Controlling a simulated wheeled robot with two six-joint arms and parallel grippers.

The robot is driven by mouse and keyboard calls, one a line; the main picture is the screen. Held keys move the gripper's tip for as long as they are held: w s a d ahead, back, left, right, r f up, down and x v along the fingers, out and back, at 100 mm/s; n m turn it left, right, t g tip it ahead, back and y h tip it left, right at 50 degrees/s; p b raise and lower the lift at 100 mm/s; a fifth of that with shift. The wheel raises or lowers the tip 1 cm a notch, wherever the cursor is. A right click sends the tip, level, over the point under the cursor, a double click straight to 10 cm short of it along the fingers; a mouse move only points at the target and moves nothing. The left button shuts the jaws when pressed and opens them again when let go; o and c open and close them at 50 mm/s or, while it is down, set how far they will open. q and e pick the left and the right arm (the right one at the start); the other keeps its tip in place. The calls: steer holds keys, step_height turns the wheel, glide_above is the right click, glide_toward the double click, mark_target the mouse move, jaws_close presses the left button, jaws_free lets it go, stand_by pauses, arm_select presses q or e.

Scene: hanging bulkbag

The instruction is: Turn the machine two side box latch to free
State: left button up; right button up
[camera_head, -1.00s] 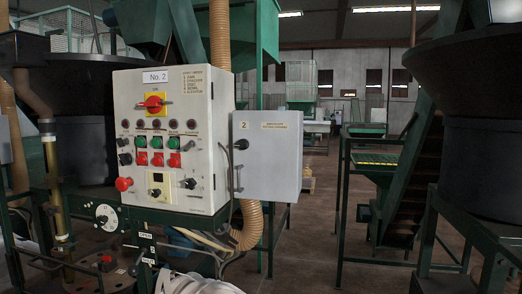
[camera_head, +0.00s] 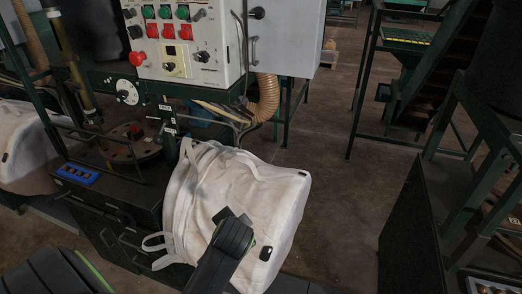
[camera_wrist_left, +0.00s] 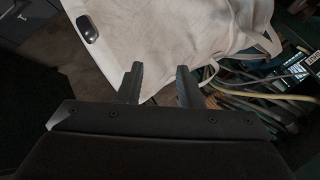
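The grey side box (camera_head: 283,40) is attached to the right of the white control panel (camera_head: 185,68) in the head view; its top is cut off. Its black latch knob (camera_head: 257,13) is at the upper left of its door, above a grey pull handle (camera_head: 254,49). The knob's exact angle is too small to read. My left gripper (camera_wrist_left: 160,85) is open and empty in the left wrist view, close to a white bag (camera_wrist_left: 175,35) and well away from the latch. My right gripper is not in view.
The white bag (camera_head: 255,195) bulges in front of the panel, below the side box. One of my arm links (camera_head: 230,245) is in front of it. A ribbed tan hose (camera_head: 266,98) hangs below the box. Bare floor (camera_head: 330,170) lies to the right.

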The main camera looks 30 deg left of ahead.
arm_select(q)
steer(key=w+r+m+t+y, duration=0.2)
steer(key=w+r, duration=0.8)
steer(key=r, duration=0.1)
steer(key=m+y, duration=0.1)
steer(key=y, duration=0.7)
glide_toward(258, 15)
steer(key=p+x, duration=0.6)
steer(key=x, duration=0.1)
steer(key=shift+a+r, duration=0.15)
steer(key=shift+w+a+t, duration=0.4)
steer(key=shift+w+a, duration=0.05)
steer(key=shift+a, duration=0.15)
steer(key=shift+c, duration=0.2)
